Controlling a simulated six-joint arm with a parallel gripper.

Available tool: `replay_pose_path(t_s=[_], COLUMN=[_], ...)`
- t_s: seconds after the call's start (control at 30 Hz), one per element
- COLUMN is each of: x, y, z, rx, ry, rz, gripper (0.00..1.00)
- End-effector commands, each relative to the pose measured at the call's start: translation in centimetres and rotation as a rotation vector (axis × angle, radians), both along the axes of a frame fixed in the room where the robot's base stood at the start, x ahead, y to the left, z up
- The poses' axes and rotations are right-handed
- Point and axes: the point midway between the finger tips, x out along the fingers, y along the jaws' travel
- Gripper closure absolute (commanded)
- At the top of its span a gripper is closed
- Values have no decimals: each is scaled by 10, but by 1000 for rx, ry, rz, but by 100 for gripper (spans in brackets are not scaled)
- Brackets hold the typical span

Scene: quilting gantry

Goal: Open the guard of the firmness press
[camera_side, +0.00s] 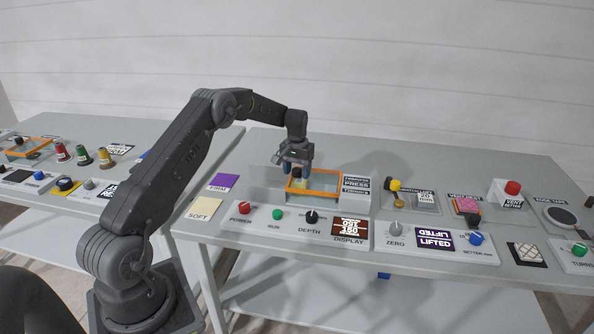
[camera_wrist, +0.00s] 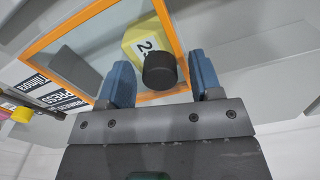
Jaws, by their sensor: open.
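The firmness press (camera_side: 356,186) stands on the table in the middle of the side view. The guard also fills the upper left of the wrist view (camera_wrist: 173,42). My gripper (camera_side: 293,172) is over the guard's left part, pointing down. In the wrist view its blue fingers are open, one on each side of a black round knob (camera_wrist: 159,71). I cannot tell whether they touch it. A yellow block (camera_wrist: 139,40) with a number label is beside the knob.
A front panel (camera_side: 296,223) carries a red button, a green button, a black depth knob and a display. Purple (camera_side: 224,182) and cream (camera_side: 204,208) cards lie to the left. A yellow-knobbed gauge (camera_side: 394,185) and a red button box (camera_side: 508,192) stand to the right.

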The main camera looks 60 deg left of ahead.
Motion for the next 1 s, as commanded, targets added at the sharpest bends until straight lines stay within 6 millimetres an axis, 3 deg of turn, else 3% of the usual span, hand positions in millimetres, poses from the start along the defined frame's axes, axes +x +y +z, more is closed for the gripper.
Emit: replay_pose_path(t_s=[0.1,0.7,1.0], x=[0,0,-4], y=[0,0,4], z=[0,0,0], rx=[0,0,-1], ry=[0,0,1], rz=[0,0,1], gripper=[41,99,100])
